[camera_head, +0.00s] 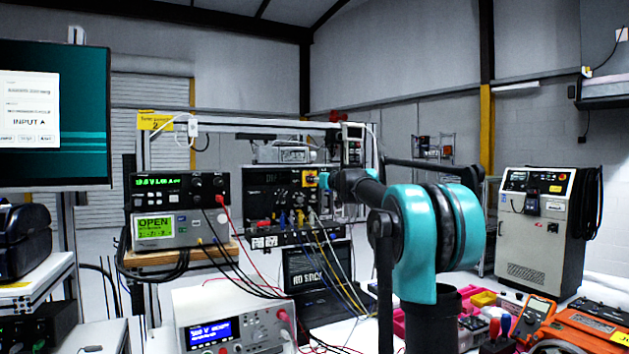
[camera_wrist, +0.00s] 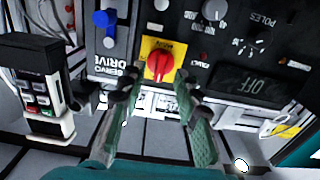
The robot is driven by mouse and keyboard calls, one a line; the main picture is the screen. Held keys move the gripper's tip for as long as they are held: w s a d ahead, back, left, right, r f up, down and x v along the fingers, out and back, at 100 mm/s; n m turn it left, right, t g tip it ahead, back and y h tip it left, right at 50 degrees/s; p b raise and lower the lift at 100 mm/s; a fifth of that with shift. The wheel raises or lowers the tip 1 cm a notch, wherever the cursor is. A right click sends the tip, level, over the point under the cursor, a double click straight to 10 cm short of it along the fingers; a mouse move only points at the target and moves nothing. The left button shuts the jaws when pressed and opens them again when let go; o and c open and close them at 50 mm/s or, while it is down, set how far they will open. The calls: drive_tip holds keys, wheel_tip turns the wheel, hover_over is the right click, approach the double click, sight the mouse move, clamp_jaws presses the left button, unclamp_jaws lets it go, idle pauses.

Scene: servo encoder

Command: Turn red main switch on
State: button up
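The red main switch (camera_wrist: 159,66) is a round red knob on a yellow square plate (camera_wrist: 176,46), set in a dark panel. In the wrist view the panel appears upside down. My gripper (camera_wrist: 158,84) is open, with one fingertip on each side of the knob's lower edge. I cannot tell whether either fingertip touches the knob. A dark display (camera_wrist: 254,86) on the same panel seems to read "OFF". In the head view the yellow plate (camera_head: 310,179) shows small at the panel's right side, with my gripper (camera_head: 325,179) right in front of it.
In the wrist view a blue knob (camera_wrist: 104,19) sits beside a "SERVO DRIVE" label, and a grey keypad device (camera_wrist: 38,90) stands at the left. In the head view cables hang below the panel, stacked instruments (camera_head: 165,228) stand left, and a laptop (camera_head: 308,268) sits below.

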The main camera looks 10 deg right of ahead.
drive_tip(key=shift+x, duration=0.85)
clamp_jaws()
